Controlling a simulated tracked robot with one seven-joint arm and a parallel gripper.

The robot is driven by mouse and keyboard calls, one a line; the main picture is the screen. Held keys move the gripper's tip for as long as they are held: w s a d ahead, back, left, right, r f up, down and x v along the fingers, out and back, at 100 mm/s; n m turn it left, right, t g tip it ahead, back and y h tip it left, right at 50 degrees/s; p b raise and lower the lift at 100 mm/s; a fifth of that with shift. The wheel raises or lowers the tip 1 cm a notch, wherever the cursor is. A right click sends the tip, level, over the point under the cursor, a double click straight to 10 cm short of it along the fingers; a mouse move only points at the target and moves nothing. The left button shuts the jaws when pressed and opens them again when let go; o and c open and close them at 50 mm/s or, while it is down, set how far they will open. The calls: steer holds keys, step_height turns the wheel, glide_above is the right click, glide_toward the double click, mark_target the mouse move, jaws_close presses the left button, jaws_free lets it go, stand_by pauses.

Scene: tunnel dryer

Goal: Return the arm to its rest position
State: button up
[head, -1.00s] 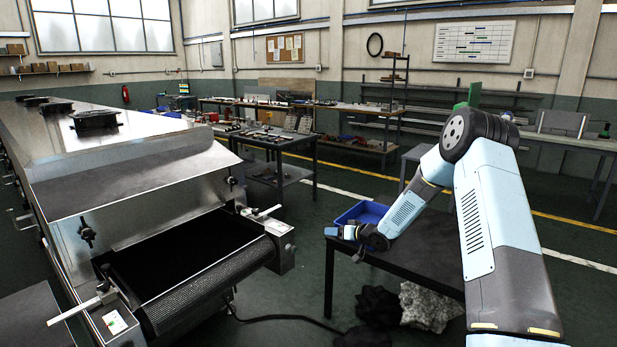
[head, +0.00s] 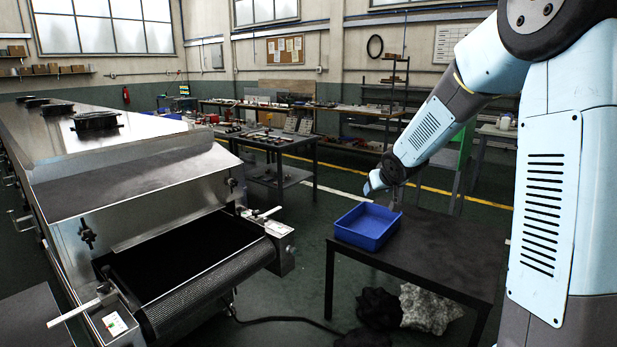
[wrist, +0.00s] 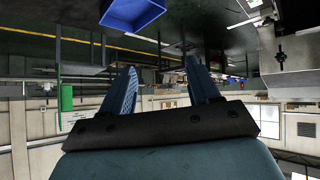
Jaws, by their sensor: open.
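My arm is raised at the right of the head view, its forearm sloping down to the left. My gripper (wrist: 165,88) is at its end, above and behind the blue bin as the head view shows it. In the wrist view its two fingers stand apart with nothing between them. The blue bin (head: 370,240) stands on a dark table (head: 450,262), and looks empty. It also shows at the top of the wrist view (wrist: 133,14), apart from the fingers.
The metal dryer (head: 135,165) with its dark mesh belt (head: 190,262) fills the left. Black and whitish heaps (head: 428,310) lie under the table, and a cable (head: 285,320) runs on the floor. A cluttered workbench (head: 268,140) stands further back.

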steer(key=s+d+r+m+g+h, duration=0.15)
steer(key=s+r, duration=0.35)
steer(key=s, duration=0.5)
steer(key=s+d+r+m+g+h, duration=0.15)
steer(key=s+r, duration=0.25)
steer(key=s, duration=0.6)
steer(key=s+g+y, duration=0.1)
steer(key=s+y, duration=0.1)
steer(key=s, duration=1.9)
steer(key=shift+a, duration=0.15)
